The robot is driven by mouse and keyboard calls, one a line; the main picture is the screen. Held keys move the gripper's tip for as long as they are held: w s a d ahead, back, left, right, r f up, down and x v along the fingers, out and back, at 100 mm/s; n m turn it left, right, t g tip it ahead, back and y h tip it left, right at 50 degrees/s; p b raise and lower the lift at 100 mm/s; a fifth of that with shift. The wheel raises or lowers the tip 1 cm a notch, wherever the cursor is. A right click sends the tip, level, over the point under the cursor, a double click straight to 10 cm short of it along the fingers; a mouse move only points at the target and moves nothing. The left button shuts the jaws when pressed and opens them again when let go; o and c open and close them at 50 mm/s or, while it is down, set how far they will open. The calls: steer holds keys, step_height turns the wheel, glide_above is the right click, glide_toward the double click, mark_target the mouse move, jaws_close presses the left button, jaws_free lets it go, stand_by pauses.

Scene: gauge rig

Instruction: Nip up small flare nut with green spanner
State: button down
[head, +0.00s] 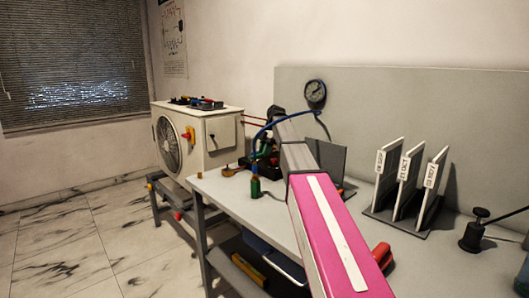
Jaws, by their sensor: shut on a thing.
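My arm, pink with a white stripe, reaches from the lower right over the bench to a dark joint near the middle of the head view. My gripper and whatever it holds are hidden behind the arm or too small to make out. I cannot pick out the small flare nut or tell which thing is the green spanner. A small green upright item (255,187) stands on the bench (225,191) left of the arm. A dark cluster with green and red bits (267,158) sits just behind it, partly covered by the arm.
A pressure gauge (316,92) with a blue hose (285,118) is near the back panel (420,110). A fan unit (195,140) stands left, tools (197,102) on top. A card rack (398,215), red-handled item (381,254) and black pump-like item (474,236) are right of my arm.

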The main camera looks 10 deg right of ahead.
steer(key=shift+w+d, duration=0.1)
steer(key=shift+w+d, duration=0.55)
steer(key=shift+d, duration=0.35)
steer(key=shift+w+d, duration=0.5)
steer(key=shift+d, duration=0.35)
stand_by(1.2)
steer(key=c, duration=1.7)
jaws_free()
jaws_close()
steer(key=shift+w, duration=0.15)
